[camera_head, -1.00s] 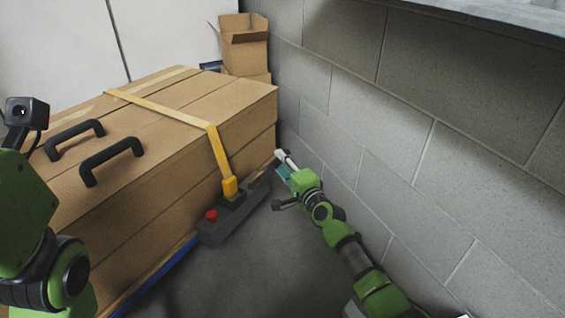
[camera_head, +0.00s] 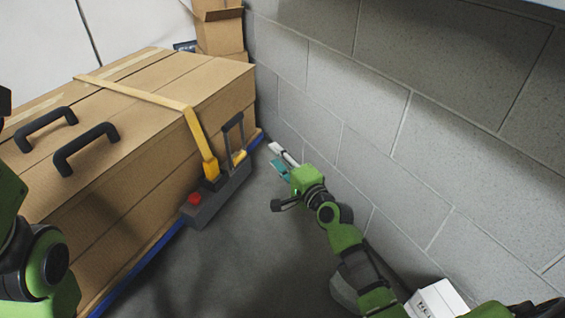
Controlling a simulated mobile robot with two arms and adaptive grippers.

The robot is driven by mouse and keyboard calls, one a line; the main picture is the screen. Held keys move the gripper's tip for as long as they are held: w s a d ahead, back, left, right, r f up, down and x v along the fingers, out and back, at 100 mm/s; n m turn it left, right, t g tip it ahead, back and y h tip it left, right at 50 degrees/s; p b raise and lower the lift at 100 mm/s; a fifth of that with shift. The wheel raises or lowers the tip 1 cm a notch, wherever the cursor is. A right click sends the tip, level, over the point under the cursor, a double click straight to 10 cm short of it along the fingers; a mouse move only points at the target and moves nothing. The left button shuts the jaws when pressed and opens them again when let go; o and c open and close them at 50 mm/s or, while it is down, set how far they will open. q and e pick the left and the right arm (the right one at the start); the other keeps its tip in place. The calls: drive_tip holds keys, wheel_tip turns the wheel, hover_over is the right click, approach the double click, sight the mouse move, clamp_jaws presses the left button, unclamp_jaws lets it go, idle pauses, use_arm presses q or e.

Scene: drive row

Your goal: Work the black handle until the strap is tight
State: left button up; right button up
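The black handle (camera_head: 233,124) is a dark U-shaped loop standing raised at the far end of a grey ratchet unit (camera_head: 213,204) with a red button (camera_head: 195,199). The yellow strap (camera_head: 148,96) runs across the large cardboard box (camera_head: 105,221) and down its side into the unit. It looks flat against the box; I cannot tell its tension. My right gripper (camera_head: 275,157) is to the right of the handle, by the wall, with its pale and teal fingers apart and nothing between them. It does not touch the handle. My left gripper is out of view; only its arm shows at the left edge.
The box has two black grips (camera_head: 86,149) on top and sits on a blue-edged base (camera_head: 142,262). A grey block wall (camera_head: 390,130) stands close along the right. Small open cartons (camera_head: 220,36) stand behind. A white carton (camera_head: 437,301) is at the lower right.

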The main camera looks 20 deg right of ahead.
drive_tip(key=shift+v, duration=1.35)
